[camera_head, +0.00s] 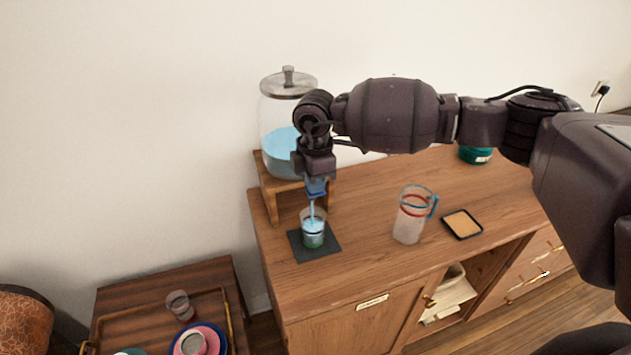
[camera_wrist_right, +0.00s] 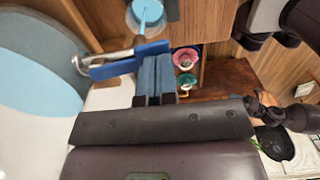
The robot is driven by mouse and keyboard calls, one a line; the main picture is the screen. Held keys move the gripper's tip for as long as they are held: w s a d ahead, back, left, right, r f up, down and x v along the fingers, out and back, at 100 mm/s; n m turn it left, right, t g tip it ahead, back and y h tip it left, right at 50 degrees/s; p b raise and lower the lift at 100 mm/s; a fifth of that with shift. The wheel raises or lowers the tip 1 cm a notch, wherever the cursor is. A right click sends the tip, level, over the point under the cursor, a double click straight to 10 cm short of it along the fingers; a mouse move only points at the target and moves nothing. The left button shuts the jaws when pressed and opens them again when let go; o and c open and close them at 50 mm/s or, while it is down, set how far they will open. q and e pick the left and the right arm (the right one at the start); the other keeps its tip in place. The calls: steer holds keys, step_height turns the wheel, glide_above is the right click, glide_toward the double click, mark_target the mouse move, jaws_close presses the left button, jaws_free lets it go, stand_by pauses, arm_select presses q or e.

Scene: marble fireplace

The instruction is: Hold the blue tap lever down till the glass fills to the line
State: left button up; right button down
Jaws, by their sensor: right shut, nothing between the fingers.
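A glass drink dispenser (camera_head: 283,150) with blue liquid stands on a wooden stand. Its blue tap lever (camera_wrist_right: 128,60) shows in the wrist view; in the head view my gripper largely covers the tap. My right gripper (camera_head: 316,187) is shut and empty, at the tap above the glass. In the wrist view its blue-grey fingertips (camera_wrist_right: 156,62) are against or very close to the lever's end. A thin blue stream (camera_head: 312,208) falls into the glass (camera_head: 313,233), which holds some blue liquid. Its fill line is too small to tell clearly. My left gripper is out of view.
The glass stands on a dark square mat (camera_head: 327,251). A jug (camera_head: 409,222) with a blue handle and a black-rimmed coaster (camera_head: 462,224) stand to the right on the cabinet. A teal container (camera_head: 475,155) is further back. A wooden tray (camera_head: 117,320) with cups is lower left.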

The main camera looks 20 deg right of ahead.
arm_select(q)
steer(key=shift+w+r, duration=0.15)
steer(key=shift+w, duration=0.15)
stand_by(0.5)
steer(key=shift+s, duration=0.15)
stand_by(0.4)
arm_select(e)
steer(key=shift+r, duration=0.15)
steer(key=shift+r+p, duration=0.55)
steer(key=shift+r, duration=0.05)
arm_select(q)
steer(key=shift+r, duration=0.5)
